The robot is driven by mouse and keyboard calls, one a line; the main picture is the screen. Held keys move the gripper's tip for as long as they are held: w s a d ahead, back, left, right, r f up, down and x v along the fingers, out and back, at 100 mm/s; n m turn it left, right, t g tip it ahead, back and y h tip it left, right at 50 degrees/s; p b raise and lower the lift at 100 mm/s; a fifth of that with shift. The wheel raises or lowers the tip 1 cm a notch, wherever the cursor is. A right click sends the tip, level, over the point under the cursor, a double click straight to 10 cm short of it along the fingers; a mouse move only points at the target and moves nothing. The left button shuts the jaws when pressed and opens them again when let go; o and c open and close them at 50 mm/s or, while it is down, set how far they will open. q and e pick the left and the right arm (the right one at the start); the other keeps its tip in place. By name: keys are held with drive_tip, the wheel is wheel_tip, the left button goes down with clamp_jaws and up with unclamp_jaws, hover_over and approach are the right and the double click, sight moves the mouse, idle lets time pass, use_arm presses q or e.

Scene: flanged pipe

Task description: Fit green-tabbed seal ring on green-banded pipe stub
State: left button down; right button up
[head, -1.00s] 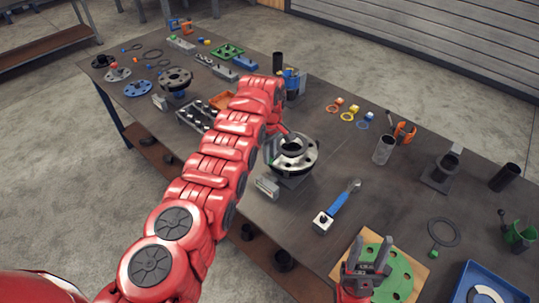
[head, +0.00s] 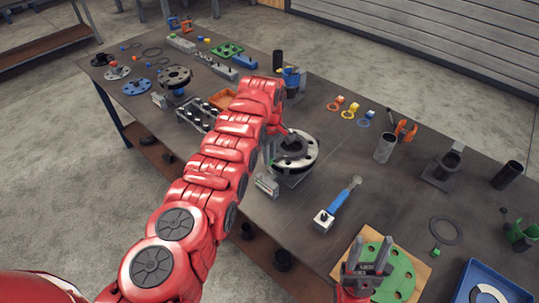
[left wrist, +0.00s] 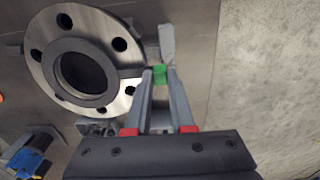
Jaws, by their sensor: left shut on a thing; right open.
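My left gripper (left wrist: 160,88) is shut on a small green tab (left wrist: 160,73), at the edge of a steel flange with bolt holes (left wrist: 44,39). A dark ring (left wrist: 57,77) surrounds the flange's bore; I cannot tell whether it is the seal ring joined to the tab or how it is seated. In the head view the flange (head: 306,160) stands beside my left wrist, which partly hides it. No green band is visible on a stub. My right gripper (head: 367,258) is open above a round green plate (head: 400,272).
A thin dark ring (head: 446,230) with a green block (head: 435,252) beside it lies at the right. A blue-handled tool (head: 340,203) lies in front of the flange. A grey cylinder (head: 385,147) and a blue tray (head: 487,283) are further right.

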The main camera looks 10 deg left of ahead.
use_arm(q)
drive_tip(key=shift+f, duration=0.2)
idle(0.5)
drive_tip(key=shift+f+b, duration=0.25)
drive_tip(key=shift+b, duration=0.25)
drive_tip(key=c, duration=0.7)
unclamp_jaws()
drive_tip(key=shift+r, duration=0.1)
